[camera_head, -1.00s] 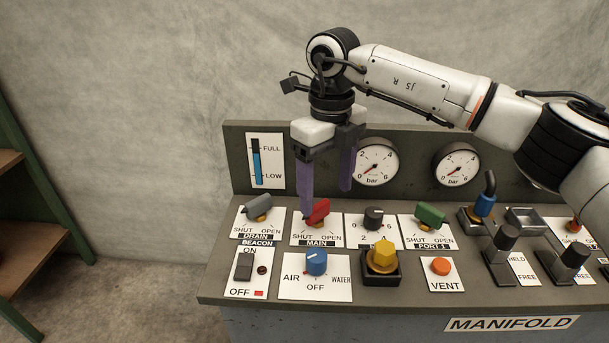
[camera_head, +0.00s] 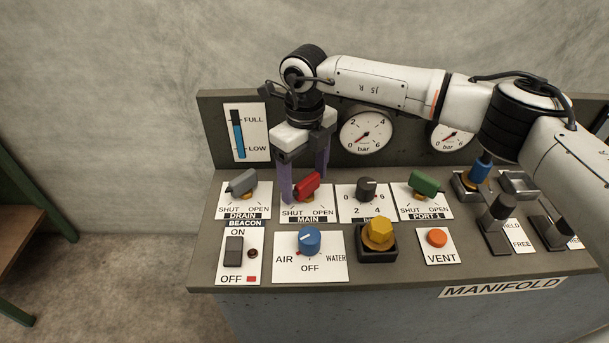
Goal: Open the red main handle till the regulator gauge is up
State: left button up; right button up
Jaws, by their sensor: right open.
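The red main handle (camera_head: 307,186) stands on its white SHUT/OPEN plate labelled MAIN, tilted up to the right. My right gripper (camera_head: 304,188) points down over it, open, with one purple finger at the handle's left and the other behind it. I cannot tell whether either finger touches it. The left bar gauge (camera_head: 366,133), above the numbered black regulator knob (camera_head: 367,188), has its red needle pointing to the lower left, near 0. My left gripper is not in view.
The grey drain handle (camera_head: 243,183) and green port handle (camera_head: 424,184) stand in the same row. The blue selector knob (camera_head: 309,240) and yellow knob (camera_head: 379,234) are in front. A second bar gauge (camera_head: 452,134) is partly hidden by my right arm.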

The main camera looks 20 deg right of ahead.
jog(key=shift+f, duration=0.15)
jog(key=c, duration=1.1)
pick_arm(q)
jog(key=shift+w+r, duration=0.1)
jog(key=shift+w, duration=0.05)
pick_arm(e)
jog(key=shift+o, duration=0.2)
